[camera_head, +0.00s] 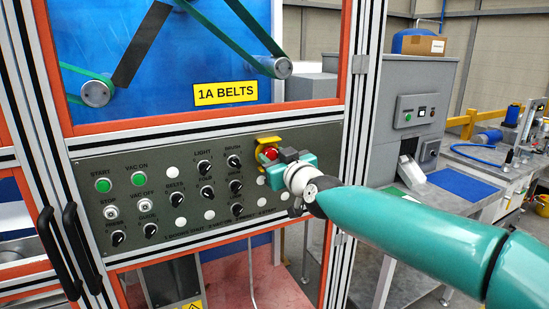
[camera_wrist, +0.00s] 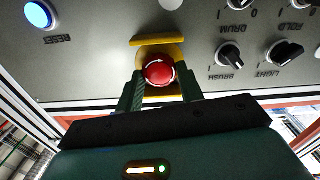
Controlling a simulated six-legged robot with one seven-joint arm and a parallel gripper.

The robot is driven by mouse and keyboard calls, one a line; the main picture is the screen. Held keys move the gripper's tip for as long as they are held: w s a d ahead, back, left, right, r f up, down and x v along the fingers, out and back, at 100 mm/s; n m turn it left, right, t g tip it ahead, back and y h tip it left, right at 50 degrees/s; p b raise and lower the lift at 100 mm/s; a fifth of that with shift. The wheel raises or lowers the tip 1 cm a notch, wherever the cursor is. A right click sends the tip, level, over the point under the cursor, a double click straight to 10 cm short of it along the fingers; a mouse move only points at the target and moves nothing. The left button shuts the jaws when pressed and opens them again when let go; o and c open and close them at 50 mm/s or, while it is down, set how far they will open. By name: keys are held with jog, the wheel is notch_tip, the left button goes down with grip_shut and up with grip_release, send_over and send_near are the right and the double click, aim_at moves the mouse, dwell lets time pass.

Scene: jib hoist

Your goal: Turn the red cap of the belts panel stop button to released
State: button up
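The red cap of the stop button (camera_head: 270,153) sits in a yellow surround (camera_head: 265,143) at the upper right of the grey control panel. In the wrist view the round red cap (camera_wrist: 160,70) has pale arrow marks, with yellow guard parts (camera_wrist: 158,41) above and below it. My gripper (camera_wrist: 161,80) is at the button, with one finger on each side of the cap. The fingers look apart, with a narrow gap to the cap on each side; contact cannot be made out. In the head view my gripper (camera_head: 274,164) partly covers the button.
The grey panel (camera_head: 147,224) carries several black knobs, such as the brush knob (camera_wrist: 230,57), and green buttons (camera_head: 103,185). A blue reset button (camera_wrist: 40,15) is in the wrist view. A yellow "1A BELTS" sign (camera_head: 225,92) is above. Black door handles (camera_head: 78,240) stand at left.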

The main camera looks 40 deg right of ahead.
jog(key=shift+m, duration=0.4)
jog(key=m, duration=0.2)
jog(key=shift+r+m, duration=0.1)
jog(key=shift+m, duration=1.7)
jog(key=o, duration=1)
jog(key=shift+w, duration=0.1)
jog(key=shift+s, duration=0.75)
jog(key=v, duration=1.2)
jog(key=shift+s+a, duration=0.25)
